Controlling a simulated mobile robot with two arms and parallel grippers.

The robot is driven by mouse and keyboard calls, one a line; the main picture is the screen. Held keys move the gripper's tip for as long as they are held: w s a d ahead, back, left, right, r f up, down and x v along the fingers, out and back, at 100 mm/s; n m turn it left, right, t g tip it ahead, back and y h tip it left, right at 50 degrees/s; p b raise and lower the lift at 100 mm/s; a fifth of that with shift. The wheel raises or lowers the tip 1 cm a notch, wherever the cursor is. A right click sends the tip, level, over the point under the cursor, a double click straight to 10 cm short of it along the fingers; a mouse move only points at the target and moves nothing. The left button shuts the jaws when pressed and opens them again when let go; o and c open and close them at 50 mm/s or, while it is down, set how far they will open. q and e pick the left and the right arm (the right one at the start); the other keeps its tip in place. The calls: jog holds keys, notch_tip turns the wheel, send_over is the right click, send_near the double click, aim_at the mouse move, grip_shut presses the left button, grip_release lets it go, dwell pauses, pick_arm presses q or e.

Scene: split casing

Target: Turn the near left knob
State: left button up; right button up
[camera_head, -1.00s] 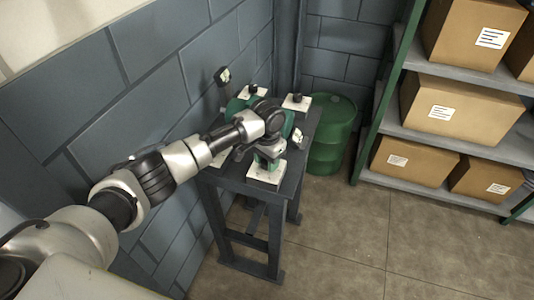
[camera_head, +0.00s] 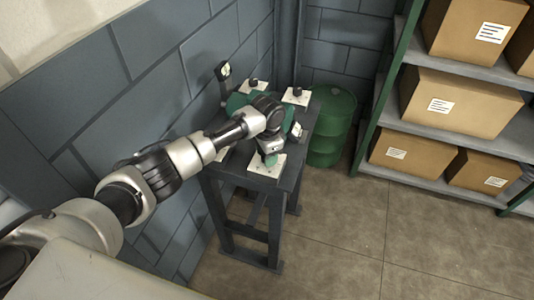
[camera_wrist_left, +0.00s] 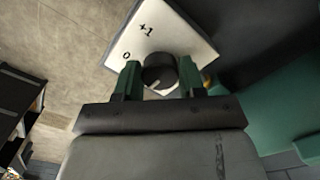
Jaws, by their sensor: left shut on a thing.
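My left gripper (camera_head: 270,160) reaches down to a white plate (camera_head: 256,170) at the near edge of the dark table. In the left wrist view, its two green fingertips (camera_wrist_left: 160,78) stand on either side of a round black knob (camera_wrist_left: 158,66) and are shut on it. The knob has a pale pointer mark on its lower side. The plate under it (camera_wrist_left: 190,30) carries the marks "0" and "+1". In the head view the gripper hides this knob. Another white plate (camera_head: 222,155) to the left is mostly hidden by my arm. My right gripper is out of view.
Two more white plates with black knobs, one (camera_head: 254,84) and another (camera_head: 296,93), sit at the table's far side. A green casing (camera_head: 237,103) stands mid-table, partly behind my arm. A green barrel (camera_head: 330,125) and shelves with boxes (camera_head: 455,104) stand to the right.

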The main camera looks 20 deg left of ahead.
pick_arm(q)
jog(key=shift+w+r, duration=0.1)
jog(key=shift+r, duration=0.05)
jog(key=o, duration=0.9)
jog(key=shift+o, duration=0.2)
notch_tip(320, 180, up, 11)
jog(key=b, duration=0.1)
jog(key=shift+b, duration=0.3)
jog(key=shift+f, duration=0.2)
